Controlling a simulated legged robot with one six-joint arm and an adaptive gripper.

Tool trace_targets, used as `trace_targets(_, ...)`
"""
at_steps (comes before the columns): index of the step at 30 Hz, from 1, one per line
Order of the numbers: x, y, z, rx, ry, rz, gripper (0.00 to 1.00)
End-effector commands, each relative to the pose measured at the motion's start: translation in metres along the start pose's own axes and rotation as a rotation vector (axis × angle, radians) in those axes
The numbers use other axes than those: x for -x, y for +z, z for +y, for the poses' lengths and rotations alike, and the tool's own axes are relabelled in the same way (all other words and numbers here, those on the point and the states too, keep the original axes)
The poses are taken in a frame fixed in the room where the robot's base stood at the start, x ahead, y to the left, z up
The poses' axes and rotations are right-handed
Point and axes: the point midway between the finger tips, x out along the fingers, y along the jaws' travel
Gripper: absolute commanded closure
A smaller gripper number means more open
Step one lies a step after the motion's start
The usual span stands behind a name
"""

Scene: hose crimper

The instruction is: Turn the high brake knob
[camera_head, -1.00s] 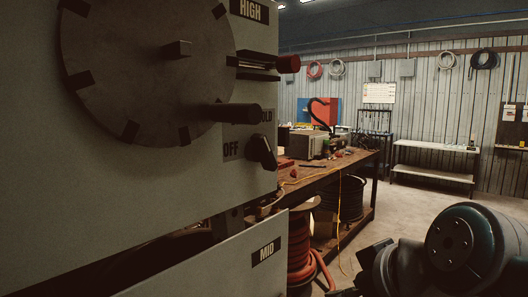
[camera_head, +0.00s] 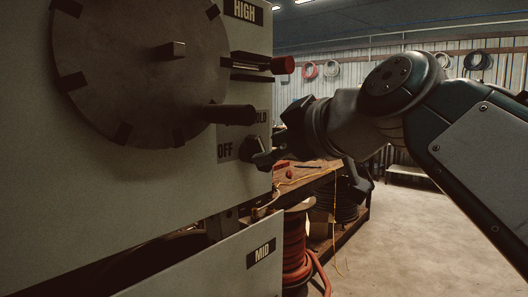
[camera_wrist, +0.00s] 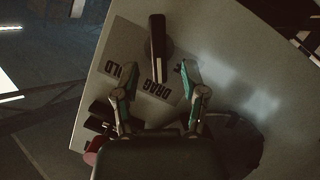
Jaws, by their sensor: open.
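The high brake knob (camera_head: 252,149) is a black pointer-shaped knob on the grey panel, beside the OFF and HOLD labels and below the HIGH label. In the wrist view the knob (camera_wrist: 158,36) lies ahead, with its near end between the fingertips, and the HOLD and DRAG labels are readable around it. My gripper (camera_wrist: 158,72) is open, one finger to each side of the knob's line; contact cannot be told. In the head view my gripper (camera_head: 274,157) reaches in from the right, close to the knob, its fingers dark and partly merged with it.
A black handle (camera_head: 228,113) sticks out just above the knob, and a red-tipped lever (camera_head: 283,65) higher up. A large round disc (camera_head: 145,75) is on the panel's left. The MID panel (camera_head: 225,262) is below. A workbench (camera_head: 318,178) stands behind.

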Motion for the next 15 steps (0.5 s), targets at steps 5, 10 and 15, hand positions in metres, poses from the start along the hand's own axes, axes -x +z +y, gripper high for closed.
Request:
trace_targets(5,-0.027,0.000,-0.001,0.000,-0.003,0.000,0.44)
trace_targets(10,-0.038,0.000,0.000,0.000,0.000,-0.001,0.44)
trace_targets(15,-0.038,0.000,0.000,0.000,0.001,-0.001,0.44)
